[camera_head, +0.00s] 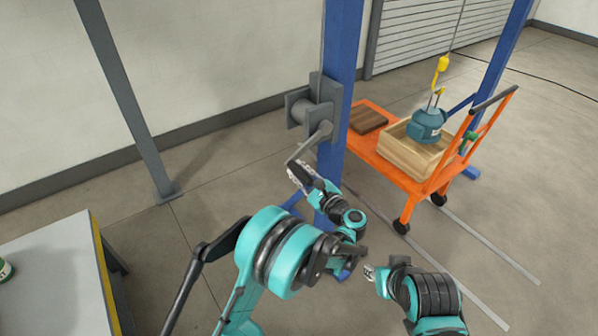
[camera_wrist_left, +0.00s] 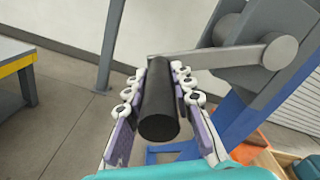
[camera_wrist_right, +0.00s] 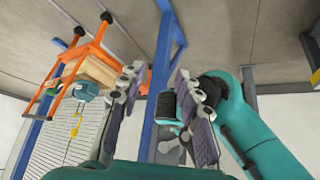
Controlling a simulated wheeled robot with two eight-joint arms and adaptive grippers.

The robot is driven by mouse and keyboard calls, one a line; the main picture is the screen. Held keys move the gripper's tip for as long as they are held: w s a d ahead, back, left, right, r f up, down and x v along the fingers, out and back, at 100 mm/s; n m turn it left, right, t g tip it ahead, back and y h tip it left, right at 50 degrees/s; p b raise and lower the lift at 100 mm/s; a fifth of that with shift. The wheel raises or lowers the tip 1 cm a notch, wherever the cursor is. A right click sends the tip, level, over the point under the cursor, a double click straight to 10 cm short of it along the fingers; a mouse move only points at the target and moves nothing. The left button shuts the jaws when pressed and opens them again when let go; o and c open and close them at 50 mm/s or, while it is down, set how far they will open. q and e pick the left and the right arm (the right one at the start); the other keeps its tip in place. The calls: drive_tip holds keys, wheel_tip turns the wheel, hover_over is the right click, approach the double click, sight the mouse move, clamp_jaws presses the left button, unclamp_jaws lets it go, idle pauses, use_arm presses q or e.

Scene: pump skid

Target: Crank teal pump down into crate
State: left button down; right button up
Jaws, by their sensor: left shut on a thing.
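The teal pump (camera_head: 426,125) hangs upright from a yellow hook (camera_head: 443,63) on a cable. Its lower part overlaps the wooden crate (camera_head: 405,160); I cannot tell whether its base touches the crate floor. The winch (camera_head: 313,108) is on the blue post, and its grey crank arm (camera_head: 308,148) points down and left. My left gripper (camera_head: 297,172) is shut around the black crank handle (camera_wrist_left: 158,105), seen between its fingers in the left wrist view. My right gripper (camera_head: 369,273) is low beside the left arm, open and empty in the right wrist view (camera_wrist_right: 160,100).
The crate stands on an orange cart (camera_head: 385,165) beside a brown wooden block (camera_head: 367,118). The blue post (camera_head: 340,80) rises between my left arm and the cart. A grey table (camera_head: 50,280) with a yellow edge is at lower left. Floor in front of the cart is clear.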

drive_tip(key=shift+w+r, duration=0.15)
drive_tip(key=shift+r, duration=0.05)
drive_tip(key=c, duration=0.5)
drive_tip(key=w+a+r, duration=0.1)
drive_tip(key=w+r, duration=0.1)
drive_tip(key=w+a+r+n, duration=0.1)
drive_tip(key=w+r, duration=0.2)
drive_tip(key=w+a+r+n+g, duration=0.1)
drive_tip(key=w+r, duration=0.1)
drive_tip(key=shift+w+a+r+y, duration=0.15)
drive_tip(key=shift+w+r+y, duration=0.15)
drive_tip(key=shift+r, duration=0.1)
clamp_jaws()
wheel_tip(320, 180, up, 8)
drive_tip(key=n+g, duration=0.3)
drive_tip(key=n, duration=0.2)
hover_over(300, 171)
drive_tip(key=s, duration=0.4)
drive_tip(key=x, duration=1.2)
drive_tip(key=shift+s+d+f, duration=0.2)
drive_tip(key=shift+s+d, duration=0.05)
drive_tip(key=shift+s, duration=0.05)
drive_tip(key=shift+w+d+f, duration=0.1)
drive_tip(key=shift+d+f, duration=0.05)
drive_tip(key=shift+f, duration=0.35)
